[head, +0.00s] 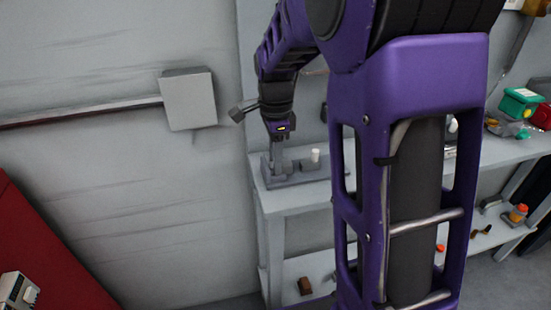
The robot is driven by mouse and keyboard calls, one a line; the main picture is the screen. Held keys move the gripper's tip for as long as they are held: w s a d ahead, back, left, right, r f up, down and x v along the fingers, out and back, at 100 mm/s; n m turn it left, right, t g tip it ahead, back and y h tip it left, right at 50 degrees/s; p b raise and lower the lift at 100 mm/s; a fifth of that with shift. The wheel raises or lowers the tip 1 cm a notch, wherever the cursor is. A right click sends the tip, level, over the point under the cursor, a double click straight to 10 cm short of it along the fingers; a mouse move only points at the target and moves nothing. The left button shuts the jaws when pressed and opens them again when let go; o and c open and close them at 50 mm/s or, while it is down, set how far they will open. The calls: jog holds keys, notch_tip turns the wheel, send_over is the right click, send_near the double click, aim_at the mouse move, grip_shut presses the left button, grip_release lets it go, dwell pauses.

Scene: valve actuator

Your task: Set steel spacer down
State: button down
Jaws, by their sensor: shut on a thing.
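My gripper (278,160) points down over the left end of the grey shelf unit's top. It is shut on a small grey piece, taken to be the steel spacer, whose outline blends with the fingers. Right below is a grey fixture (310,178) with raised parts, lying on the top shelf. I cannot tell whether the spacer touches the fixture. A small white cylinder (315,157) stands upright at the fixture, just right of my gripper.
The shelf unit (290,200) runs right behind my arm, which hides its middle. A green-lidded box (521,103) and other items sit at its right. A lower shelf holds a brown block (304,286). A grey wall box (188,98) is at left, above a red cabinet (45,250).

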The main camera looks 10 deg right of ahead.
jog(key=c, duration=0.6)
grip_release()
notch_tip(320, 180, up, 12)
jog(key=p, duration=0.2)
